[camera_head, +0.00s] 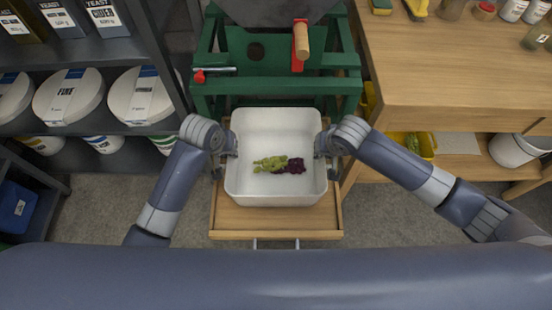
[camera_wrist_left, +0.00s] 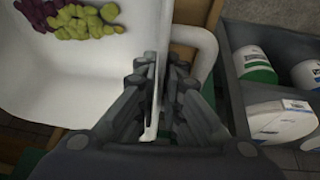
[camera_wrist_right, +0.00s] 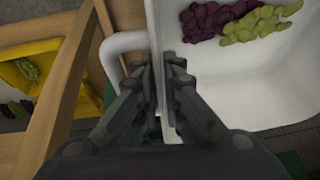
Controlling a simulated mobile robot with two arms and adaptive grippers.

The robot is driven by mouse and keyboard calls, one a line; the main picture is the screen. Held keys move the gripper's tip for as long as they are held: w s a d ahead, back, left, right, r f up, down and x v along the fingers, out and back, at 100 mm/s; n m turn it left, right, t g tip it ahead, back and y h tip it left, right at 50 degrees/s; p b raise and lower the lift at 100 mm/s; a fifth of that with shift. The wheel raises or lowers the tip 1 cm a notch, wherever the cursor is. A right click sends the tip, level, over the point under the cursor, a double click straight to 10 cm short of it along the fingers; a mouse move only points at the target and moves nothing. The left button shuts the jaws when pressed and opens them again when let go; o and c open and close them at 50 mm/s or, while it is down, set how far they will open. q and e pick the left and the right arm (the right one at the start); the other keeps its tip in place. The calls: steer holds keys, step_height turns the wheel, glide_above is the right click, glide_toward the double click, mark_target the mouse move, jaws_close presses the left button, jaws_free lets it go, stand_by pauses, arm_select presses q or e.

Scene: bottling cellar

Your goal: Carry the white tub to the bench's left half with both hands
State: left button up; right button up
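The white tub (camera_head: 276,126) is at the centre of the head view, over a low wooden stand (camera_head: 276,221). Green and dark red grapes (camera_head: 278,165) lie in it. I cannot tell if its base touches the stand. My left gripper (camera_head: 229,146) is at the tub's left side, and in the left wrist view its fingers (camera_wrist_left: 160,72) are shut on the side wall, one on each face. My right gripper (camera_head: 324,146) is at the right side, its fingers (camera_wrist_right: 162,68) likewise shut on the wall. The wooden bench (camera_head: 440,70) is at the upper right.
A green press frame (camera_head: 275,75) with a wooden-handled crank (camera_head: 301,40) stands just behind the tub. Shelves with white buckets (camera_head: 68,97) are on the left. Bottles, jars and a sponge (camera_head: 381,6) stand along the bench's back; its front left top is clear.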

arm_select(q)
steer(key=shift+r, duration=0.15)
jaws_close()
arm_select(e)
steer(key=shift+r, duration=0.15)
jaws_close()
